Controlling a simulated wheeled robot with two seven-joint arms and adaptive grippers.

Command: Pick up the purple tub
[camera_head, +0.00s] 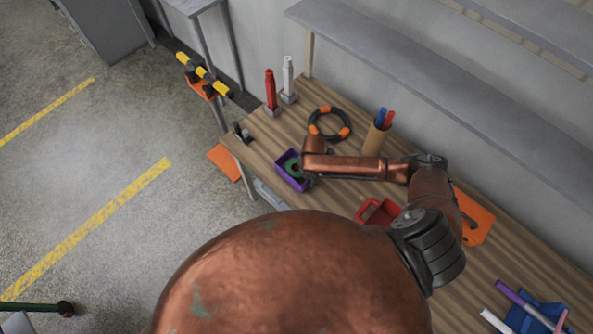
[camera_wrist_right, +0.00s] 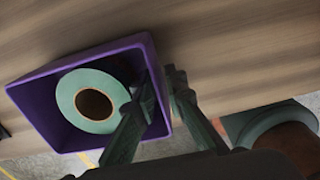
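The purple tub (camera_head: 293,170) is at the near left end of the wooden bench, by its edge. In the right wrist view the tub (camera_wrist_right: 35,97) fills the left side, with a pale green roll (camera_wrist_right: 72,105) with a dark centre inside. My right gripper (camera_wrist_right: 161,80) has one finger inside the tub and one outside. The fingertips are close together on the tub's right wall. I cannot tell whether the tub touches the bench. In the head view my right arm hides the right gripper's fingers. My left gripper is not in view.
On the bench (camera_head: 262,147) stand a red post (camera_head: 270,90), a white post (camera_head: 288,78), a black-and-orange ring (camera_head: 329,124) and a brown cup with pens (camera_head: 375,138). A grey shelf (camera_head: 400,65) runs along the wall behind.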

